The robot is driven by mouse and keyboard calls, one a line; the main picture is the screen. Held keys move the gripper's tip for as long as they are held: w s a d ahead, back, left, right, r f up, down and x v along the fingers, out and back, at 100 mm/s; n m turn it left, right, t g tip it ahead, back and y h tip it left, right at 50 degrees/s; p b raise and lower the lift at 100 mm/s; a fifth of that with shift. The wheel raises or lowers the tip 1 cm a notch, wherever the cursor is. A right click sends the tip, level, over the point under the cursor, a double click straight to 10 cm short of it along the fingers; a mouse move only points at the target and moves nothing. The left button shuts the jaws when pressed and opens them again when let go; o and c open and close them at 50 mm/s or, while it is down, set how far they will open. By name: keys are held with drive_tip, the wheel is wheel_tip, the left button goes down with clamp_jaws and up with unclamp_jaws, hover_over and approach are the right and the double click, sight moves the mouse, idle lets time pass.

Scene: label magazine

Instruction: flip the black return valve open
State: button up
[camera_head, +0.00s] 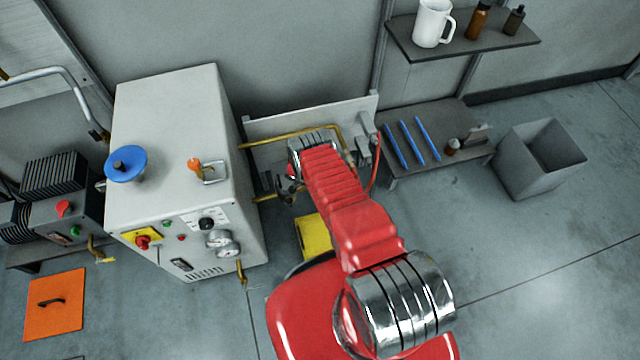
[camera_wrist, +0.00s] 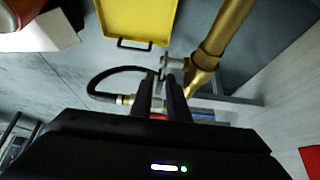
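In the wrist view my gripper (camera_wrist: 162,78) shows two dark fingers side by side with a narrow gap between them. The fingertips are close to a brass pipe (camera_wrist: 222,38) and a grey fitting beside it. I cannot clearly pick out the black return valve. A dark part lies at the fingertips, but I cannot tell whether it is the valve's lever or whether the fingers touch it. In the head view my red arm reaches over brass pipework (camera_head: 275,140) at the cabinet's right side and hides part of it. Dark parts show along the lower pipe there.
A white cabinet (camera_head: 165,130) with a blue handwheel (camera_head: 126,163) stands left of the pipework. A yellow tray (camera_wrist: 138,18) lies on the floor below. A black hose (camera_wrist: 100,80) curves near the fingers. A low bench (camera_head: 440,120) and a grey bin (camera_head: 525,175) stand right.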

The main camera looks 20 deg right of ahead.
drive_tip(key=v, duration=1.2)
drive_tip(key=shift+r, duration=0.2)
drive_tip(key=shift+a, duration=0.1)
